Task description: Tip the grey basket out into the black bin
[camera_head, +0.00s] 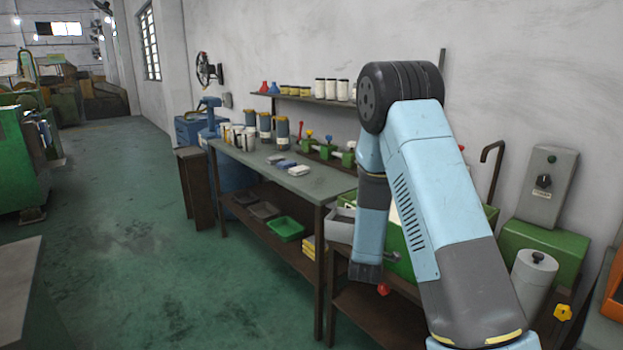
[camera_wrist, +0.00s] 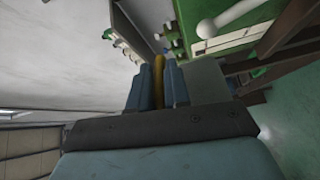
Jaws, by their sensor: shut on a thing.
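A light grey open container (camera_head: 341,225), which looks like the grey basket, shows beside my arm at the right end of the bench. My arm hides part of it. In the wrist view my gripper (camera_wrist: 158,82) has its two blue-grey fingers closed on a narrow yellow-brown thing (camera_wrist: 158,66). I cannot tell whether this is part of the basket. A plain grey surface (camera_wrist: 205,82) lies right beside the fingers. In the head view the fingertips are not clear. Dark trays (camera_head: 263,210) lie on the bench's lower shelf; I cannot tell whether one is the black bin.
A grey bench (camera_head: 315,182) carries jars, small boxes and green fixtures. A green tray (camera_head: 285,229) sits on its lower shelf. A grey cylinder (camera_head: 533,275) and a green machine (camera_head: 540,250) stand at the right. The green floor (camera_head: 140,240) at left is open.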

